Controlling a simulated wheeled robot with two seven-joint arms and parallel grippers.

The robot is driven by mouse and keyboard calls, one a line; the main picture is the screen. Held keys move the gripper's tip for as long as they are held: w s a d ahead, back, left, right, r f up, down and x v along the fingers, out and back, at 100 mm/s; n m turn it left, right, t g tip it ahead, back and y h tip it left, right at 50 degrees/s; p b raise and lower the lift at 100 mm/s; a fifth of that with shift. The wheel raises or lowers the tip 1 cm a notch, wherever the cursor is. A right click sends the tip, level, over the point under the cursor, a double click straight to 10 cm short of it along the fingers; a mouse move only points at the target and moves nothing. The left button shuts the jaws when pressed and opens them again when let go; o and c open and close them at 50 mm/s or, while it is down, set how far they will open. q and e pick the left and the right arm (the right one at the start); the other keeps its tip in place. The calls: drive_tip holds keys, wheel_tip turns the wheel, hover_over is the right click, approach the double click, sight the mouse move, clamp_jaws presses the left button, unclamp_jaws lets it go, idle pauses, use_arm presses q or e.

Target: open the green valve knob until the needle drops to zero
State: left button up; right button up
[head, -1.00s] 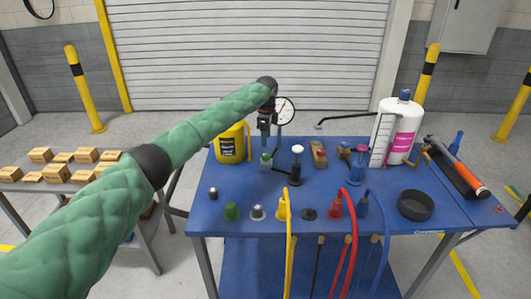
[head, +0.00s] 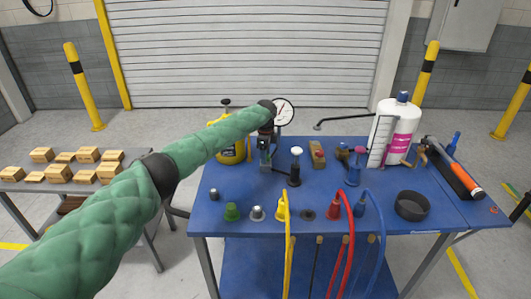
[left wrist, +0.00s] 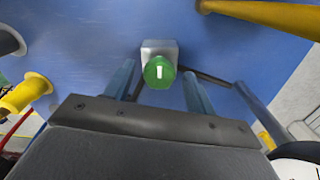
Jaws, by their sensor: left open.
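The green valve knob (left wrist: 159,73) has a white mark and sits on a grey block (left wrist: 159,45) on the blue table. In the left wrist view it lies between the tips of my left gripper (left wrist: 158,80), with a gap on each side. The jaws are open, pointing down at the knob. In the head view my left gripper (head: 265,147) covers the knob. The round white gauge (head: 283,112) stands just behind; its needle is too small to read surely. My right gripper is not in view.
The blue table (head: 330,218) holds a row of coloured fittings and hoses at its front. A black-topped post (head: 295,168) stands right of the gripper, a yellow container (head: 231,152) left of it. A white bottle (head: 396,135) stands at the right.

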use_arm(q)
drive_tip(key=c, duration=1)
drive_tip(key=shift+o, duration=0.2)
